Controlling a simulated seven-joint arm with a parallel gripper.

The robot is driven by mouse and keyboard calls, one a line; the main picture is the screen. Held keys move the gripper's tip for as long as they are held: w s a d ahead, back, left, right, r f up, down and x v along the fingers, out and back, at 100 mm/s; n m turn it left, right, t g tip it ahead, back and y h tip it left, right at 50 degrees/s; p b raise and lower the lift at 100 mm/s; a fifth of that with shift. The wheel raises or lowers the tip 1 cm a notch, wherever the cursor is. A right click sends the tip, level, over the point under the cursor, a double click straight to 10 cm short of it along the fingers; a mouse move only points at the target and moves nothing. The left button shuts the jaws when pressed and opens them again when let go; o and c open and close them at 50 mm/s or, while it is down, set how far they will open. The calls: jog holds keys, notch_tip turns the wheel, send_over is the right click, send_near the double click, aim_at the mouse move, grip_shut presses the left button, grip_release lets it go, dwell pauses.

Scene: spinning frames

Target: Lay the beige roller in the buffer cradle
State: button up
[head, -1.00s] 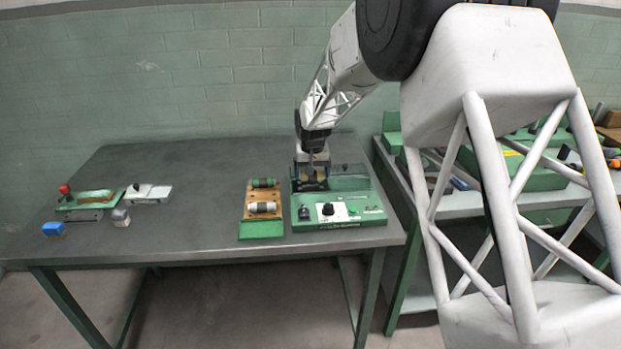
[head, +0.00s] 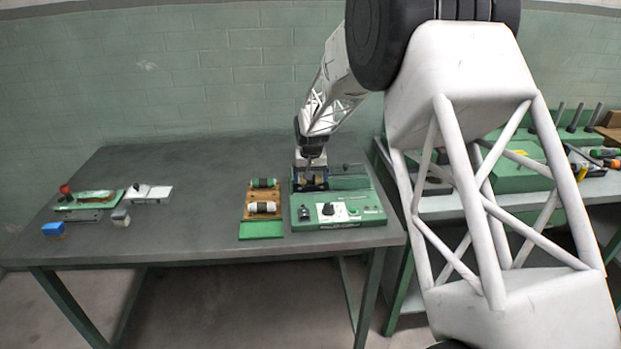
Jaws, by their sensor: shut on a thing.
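My gripper (head: 313,172) is at the back left of the green machine (head: 340,222), pointing down. It is shut on a small beige roller (head: 319,178), of which only small tan patches show beside dark machine parts. I cannot tell whether the roller still touches its seat there. Left of the machine stands a brown wooden cradle (head: 249,203) with a green front, probably the buffer cradle. It holds a green roller (head: 264,183) at the back and a white-and-black roller (head: 263,207) nearer the front.
The machine has knobs on its front panel and stands close beside the cradle. The table's middle left (head: 190,220) is clear.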

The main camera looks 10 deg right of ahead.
jog(key=shift+f, duration=0.25)
jog(key=shift+f, duration=0.15)
jog(key=o, duration=0.7)
notch_tip(320, 180, up, 12)
jog(key=s, duration=0.1)
jog(key=shift+s, duration=0.25)
dwell(0.9)
